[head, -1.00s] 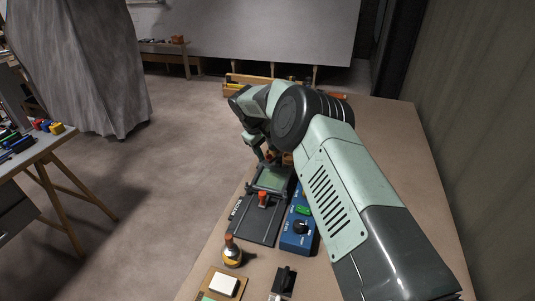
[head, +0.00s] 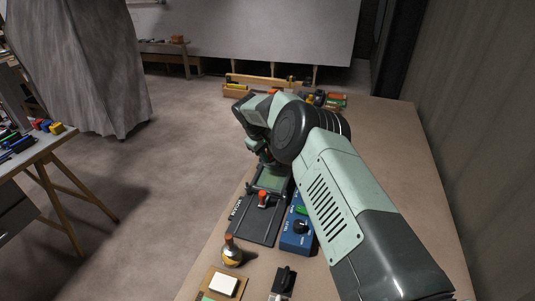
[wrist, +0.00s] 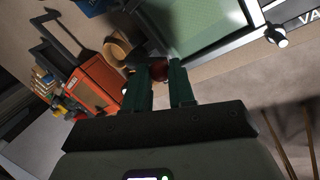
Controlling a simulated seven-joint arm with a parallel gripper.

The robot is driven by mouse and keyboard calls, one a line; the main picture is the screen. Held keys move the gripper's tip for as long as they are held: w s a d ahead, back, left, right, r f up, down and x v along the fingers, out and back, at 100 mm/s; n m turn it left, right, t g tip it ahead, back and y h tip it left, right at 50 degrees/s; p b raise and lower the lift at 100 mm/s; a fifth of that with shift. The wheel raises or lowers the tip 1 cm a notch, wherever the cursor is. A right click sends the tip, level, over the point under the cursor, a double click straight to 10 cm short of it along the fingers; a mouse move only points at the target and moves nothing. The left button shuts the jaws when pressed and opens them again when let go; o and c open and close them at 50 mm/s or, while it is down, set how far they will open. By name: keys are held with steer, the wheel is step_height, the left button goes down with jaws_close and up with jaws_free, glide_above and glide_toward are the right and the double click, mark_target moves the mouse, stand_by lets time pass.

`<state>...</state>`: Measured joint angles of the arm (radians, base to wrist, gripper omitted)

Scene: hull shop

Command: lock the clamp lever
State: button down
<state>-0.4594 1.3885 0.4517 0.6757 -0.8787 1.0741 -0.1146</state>
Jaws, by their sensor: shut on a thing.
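The fixture stands on the bench, with a dark base (head: 256,222) and a pale green plate (head: 271,181) at its far end. A red-orange piece (head: 262,198) sits on it. My gripper (wrist: 165,78) is at the plate's far side. In the wrist view its dark green fingers are closed around a dark red rounded knob (wrist: 158,69), which looks like the clamp lever's end. The green plate (wrist: 207,22) and its frame lie just beyond the fingers. The lever's shaft is hidden, and in the head view my wrist covers most of the grip.
A blue control box (head: 296,238) with a black dial stands close right of the fixture. An orange box (wrist: 95,84) lies left of the fingers in the wrist view. The bench's right side is bare.

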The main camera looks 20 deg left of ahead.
steer(key=shift+d+r, duration=0.1)
steer(key=shift+d, duration=0.05)
steer(key=shift+s+d+n+t+y, duration=0.1)
steer(key=shift+d+n+y, duration=0.3)
steer(key=shift+n, duration=0.55)
steer(key=shift+s+d+n+t+y, duration=0.1)
steer(key=shift+d+n+y, duration=0.25)
steer(key=shift+n, duration=0.65)
steer(key=shift+s+d+n+t+y, duration=0.1)
steer(key=shift+d+n+y, duration=0.15)
steer(key=shift+d+n, duration=0.5)
steer(key=shift+a+n, duration=0.15)
steer(key=shift+n, duration=0.15)
steer(key=c, duration=1)
jaws_free()
steer(key=shift+o, duration=0.2)
steer(key=v, duration=1)
steer(key=shift+s+r, duration=0.25)
steer(key=shift+r, duration=0.1)
